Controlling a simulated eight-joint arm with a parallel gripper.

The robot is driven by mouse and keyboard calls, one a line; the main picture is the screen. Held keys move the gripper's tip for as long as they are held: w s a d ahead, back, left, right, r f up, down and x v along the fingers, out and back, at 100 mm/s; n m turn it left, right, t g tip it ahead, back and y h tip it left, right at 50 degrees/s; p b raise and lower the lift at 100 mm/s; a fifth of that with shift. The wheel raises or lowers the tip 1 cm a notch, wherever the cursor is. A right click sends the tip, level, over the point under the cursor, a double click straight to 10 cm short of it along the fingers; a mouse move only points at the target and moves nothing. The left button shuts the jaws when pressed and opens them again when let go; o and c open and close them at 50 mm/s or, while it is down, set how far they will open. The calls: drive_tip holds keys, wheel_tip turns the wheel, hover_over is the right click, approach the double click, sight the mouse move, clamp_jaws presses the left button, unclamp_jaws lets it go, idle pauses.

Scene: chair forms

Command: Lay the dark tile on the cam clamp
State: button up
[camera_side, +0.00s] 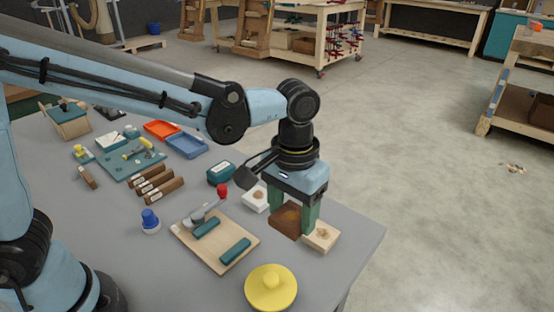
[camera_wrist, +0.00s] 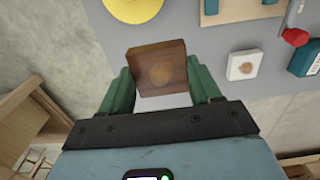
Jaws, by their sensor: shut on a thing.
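The dark tile (camera_side: 287,221) is a reddish-brown wooden block with a round knot mark. My gripper (camera_side: 292,214) is shut on it, with a green finger on each side. The wrist view shows the tile (camera_wrist: 161,68) between the fingertips of my gripper (camera_wrist: 162,82). I cannot tell whether the tile touches the table. The cam clamp (camera_side: 213,240) is a pale wooden board with two teal bars and a red-knobbed lever (camera_side: 221,191). It lies left of my gripper in the side view. Part of its board (camera_wrist: 240,9) shows at the top of the wrist view.
A pale wood tile (camera_side: 322,237) and a white tile (camera_side: 256,199) lie close on either side of my gripper. A yellow round lid (camera_side: 271,291) sits near the front edge. A teal box (camera_side: 220,173), blue-knobbed piece (camera_side: 150,221) and brown bars (camera_side: 157,186) stand farther left.

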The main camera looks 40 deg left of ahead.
drive_tip(key=s+a+f, duration=0.1)
drive_tip(key=s+a, duration=0.1)
drive_tip(key=a, duration=0.2)
drive_tip(key=s+a+f, duration=0.1)
drive_tip(key=s+a, duration=0.1)
drive_tip(key=a, duration=0.3)
drive_tip(key=s+a+f, duration=0.1)
drive_tip(key=s+a, duration=0.1)
drive_tip(key=a, duration=0.2)
drive_tip(key=shift+s+a+f, duration=0.1)
drive_tip(key=shift+a, duration=0.1)
drive_tip(key=shift+f, duration=2.75)
drive_tip(key=shift+f, duration=0.1)
drive_tip(key=o, duration=1.1)
drive_tip(key=shift+o, duration=0.8)
